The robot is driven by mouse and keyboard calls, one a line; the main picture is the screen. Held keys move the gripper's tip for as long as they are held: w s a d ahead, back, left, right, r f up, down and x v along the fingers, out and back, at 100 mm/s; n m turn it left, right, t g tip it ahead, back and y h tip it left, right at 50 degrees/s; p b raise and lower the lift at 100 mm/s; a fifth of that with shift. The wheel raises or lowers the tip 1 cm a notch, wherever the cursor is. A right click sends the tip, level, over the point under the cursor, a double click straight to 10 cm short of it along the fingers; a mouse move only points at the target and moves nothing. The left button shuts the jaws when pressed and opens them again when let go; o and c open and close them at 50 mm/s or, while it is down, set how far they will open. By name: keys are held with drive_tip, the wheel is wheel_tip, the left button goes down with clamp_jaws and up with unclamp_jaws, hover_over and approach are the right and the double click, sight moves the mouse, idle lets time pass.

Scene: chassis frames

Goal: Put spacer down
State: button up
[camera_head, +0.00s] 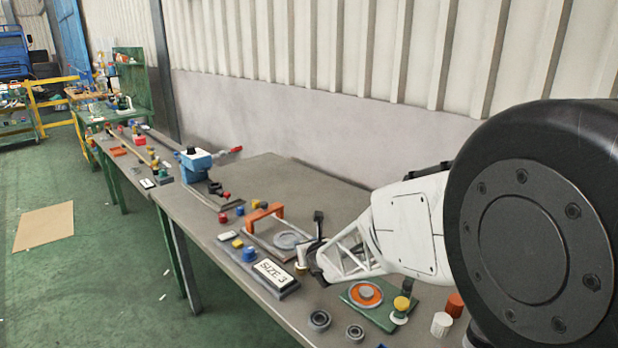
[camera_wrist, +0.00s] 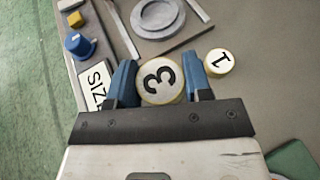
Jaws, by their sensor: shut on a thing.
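My gripper (camera_wrist: 160,80) is shut on a round cream spacer (camera_wrist: 162,72) marked 3, with a blue finger on each side of it. In the head view my gripper (camera_head: 311,258) is low over the table, right of the SIZE 3 sign (camera_head: 273,272). A cream piece, seemingly this spacer (camera_head: 302,258), shows at its fingers there. I cannot tell whether the spacer touches the table. A second, smaller spacer marked 1 (camera_wrist: 219,62) is just right of the right finger in the wrist view. The sign (camera_wrist: 97,85) is partly hidden behind the left finger.
A grey plate with an orange handle (camera_head: 264,213) and round disc (camera_head: 289,240) lies beyond my gripper. A blue knob (camera_head: 249,254) is near the sign. A green plate (camera_head: 352,301) with an orange ring and black bearings (camera_head: 319,320) lie nearer. The tabletop towards the wall is clear.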

drive_tip(key=w+d+r+m+h, duration=0.1)
drive_tip(key=w+d+r, duration=0.3)
drive_tip(key=d, duration=0.5)
drive_tip(key=w+d+r+m+h, duration=0.2)
drive_tip(key=w+d+r, duration=0.1)
drive_tip(key=d, duration=0.5)
drive_tip(key=w+d+r+m+t+h, duration=0.1)
drive_tip(key=w+d+r, duration=0.3)
drive_tip(key=d, duration=0.5)
wheel_tip(320, 180, up, 2)
drive_tip(key=shift+w+d+r+h, duration=0.1)
drive_tip(key=shift+w+d+h, duration=0.2)
drive_tip(key=shift+h, duration=0.2)
drive_tip(key=shift+d, duration=0.1)
